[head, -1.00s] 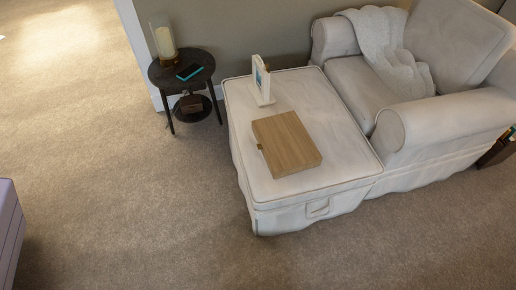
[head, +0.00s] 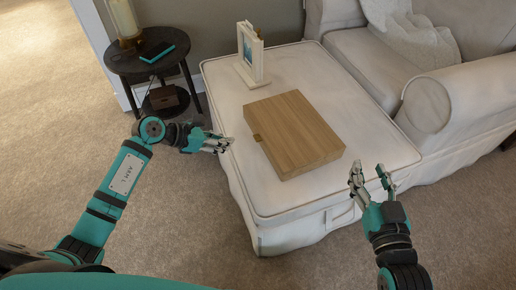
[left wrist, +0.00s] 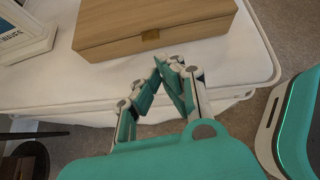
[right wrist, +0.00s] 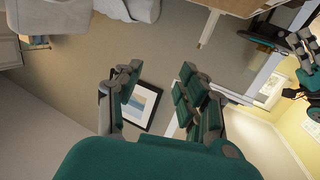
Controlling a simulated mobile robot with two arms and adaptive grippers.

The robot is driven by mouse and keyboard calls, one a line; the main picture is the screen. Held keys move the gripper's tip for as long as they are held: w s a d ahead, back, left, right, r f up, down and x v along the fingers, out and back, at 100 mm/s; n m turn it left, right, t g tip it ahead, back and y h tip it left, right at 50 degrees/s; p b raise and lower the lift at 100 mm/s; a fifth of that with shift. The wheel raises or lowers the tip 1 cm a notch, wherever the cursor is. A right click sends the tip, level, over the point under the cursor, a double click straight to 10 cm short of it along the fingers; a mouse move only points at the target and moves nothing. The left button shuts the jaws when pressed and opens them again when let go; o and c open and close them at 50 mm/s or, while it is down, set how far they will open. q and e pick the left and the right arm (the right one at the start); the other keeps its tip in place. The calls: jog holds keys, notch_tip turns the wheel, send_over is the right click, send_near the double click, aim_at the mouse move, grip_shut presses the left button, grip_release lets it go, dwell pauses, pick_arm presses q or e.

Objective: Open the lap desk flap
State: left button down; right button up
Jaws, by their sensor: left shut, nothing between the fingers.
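The lap desk (head: 295,132) is a light wooden box lying shut on the white ottoman. Its small brass clasp (head: 258,138) is on the side facing my left arm. It also shows in the left wrist view (left wrist: 125,22), with the clasp (left wrist: 151,35) at its lower edge. My left gripper (head: 226,144) is beside the box on the clasp side, apart from it; its fingertips meet with nothing between them (left wrist: 172,62). My right gripper (head: 370,170) is to the right of the box near the ottoman's front edge, with its fingers apart and empty (right wrist: 155,75).
The ottoman (head: 222,84) also bears a white picture frame (head: 250,55) behind the box. A dark round side table (head: 130,62) with a candle holder and a teal-edged device stands at the back left. A white armchair (head: 440,95) adjoins the ottoman.

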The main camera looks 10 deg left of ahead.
aim_at(247, 152)
pick_arm(q)
jog(key=shift+m, duration=0.4)
jog(key=b+x, duration=0.1)
jog(key=x, duration=0.4)
jog(key=shift+w+f+b, duration=0.3)
jog(key=shift+w+b, duration=0.05)
jog(key=shift+b, duration=0.05)
jog(key=shift+w+d+f+y+b, duration=0.3)
jog(key=shift+w+d+f+b, duration=0.2)
jog(key=shift+w+d+f, duration=0.5)
jog(key=shift+d+f, duration=0.25)
pick_arm(e)
jog(key=s+r+t+y, duration=0.2)
jog(key=s+r+t, duration=0.2)
jog(key=r+t, duration=0.4)
jog(key=shift+a+r+y, duration=0.25)
jog(key=shift+r+y, duration=0.15)
jog(key=shift+r, duration=2.2)
